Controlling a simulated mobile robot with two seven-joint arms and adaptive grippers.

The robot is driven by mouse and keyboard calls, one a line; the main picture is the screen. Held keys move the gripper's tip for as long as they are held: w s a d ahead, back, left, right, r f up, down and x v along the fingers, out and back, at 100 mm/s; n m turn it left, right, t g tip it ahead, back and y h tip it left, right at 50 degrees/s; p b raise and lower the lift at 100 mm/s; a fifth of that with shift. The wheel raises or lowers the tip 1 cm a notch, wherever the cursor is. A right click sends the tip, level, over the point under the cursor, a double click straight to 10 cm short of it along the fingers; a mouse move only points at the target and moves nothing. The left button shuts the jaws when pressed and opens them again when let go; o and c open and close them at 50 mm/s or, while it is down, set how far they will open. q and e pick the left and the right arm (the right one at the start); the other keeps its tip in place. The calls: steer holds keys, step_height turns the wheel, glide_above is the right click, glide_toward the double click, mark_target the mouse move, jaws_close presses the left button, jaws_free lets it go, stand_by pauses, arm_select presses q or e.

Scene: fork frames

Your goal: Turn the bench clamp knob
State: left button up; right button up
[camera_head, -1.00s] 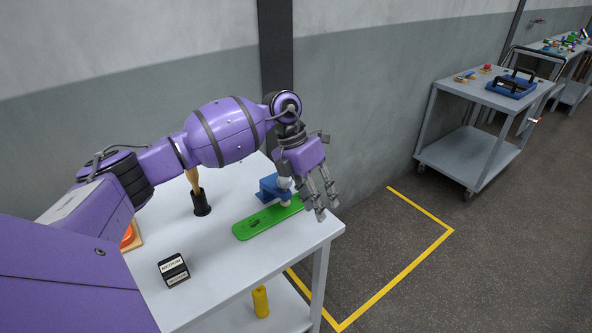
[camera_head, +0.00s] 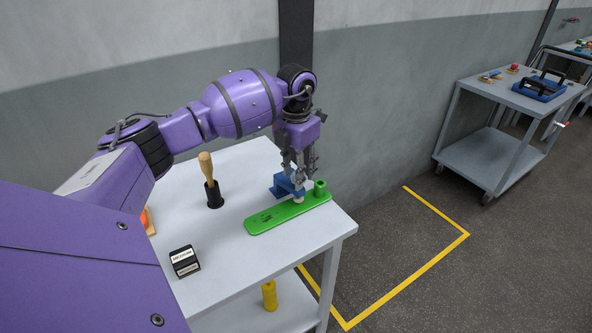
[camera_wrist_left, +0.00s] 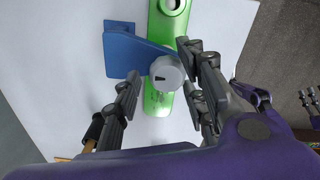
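The bench clamp (camera_head: 285,187) is a blue bracket at the far right of the grey table. It also shows in the left wrist view (camera_wrist_left: 130,50). Its round pale grey knob (camera_wrist_left: 167,73) has a dark mark on its face and sits over a green strip (camera_head: 268,217). In the head view the knob (camera_head: 298,197) is partly hidden by the fingers and bracket. My left gripper (camera_head: 301,172) points down over the clamp, fingers spread. In the left wrist view the open fingers (camera_wrist_left: 160,72) lie on either side of the knob, with no contact visible. My right gripper is not in view.
A wooden-handled tool in a black holder (camera_head: 214,193), a dark labelled block (camera_head: 184,261) and an orange item (camera_head: 149,222) are on the table. A yellow cylinder (camera_head: 269,295) is on the lower shelf. A cart (camera_head: 497,95) stands far right.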

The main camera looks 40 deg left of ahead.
arm_select(q)
steer(key=shift+c, duration=0.4)
jaws_close()
steer(key=shift+m, duration=0.4)
